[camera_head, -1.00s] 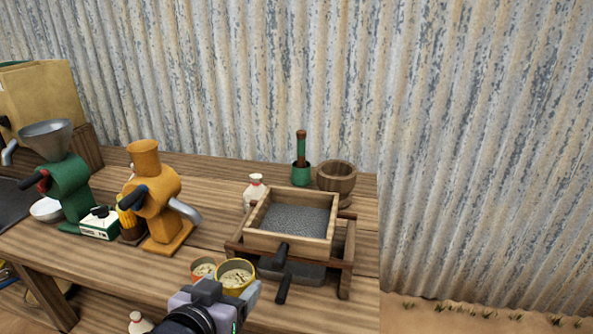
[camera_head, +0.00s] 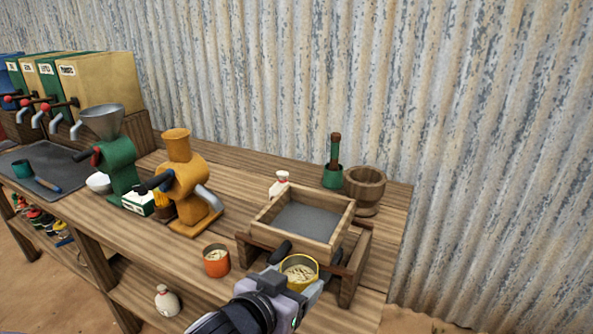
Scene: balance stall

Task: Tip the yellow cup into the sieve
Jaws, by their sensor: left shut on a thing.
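The yellow cup (camera_head: 314,263), with pale pieces inside, is upright at the front of the sieve. My left gripper (camera_head: 305,281) is shut on the yellow cup from the front left. The sieve (camera_head: 263,222) is a square wooden frame with grey mesh, resting on a wooden stand (camera_head: 357,265) just behind the cup. The mesh looks empty. My right gripper is not in view.
An orange cup (camera_head: 216,265) with pale pieces stands left of the sieve stand. Two grinders, one orange (camera_head: 183,190), stand left.

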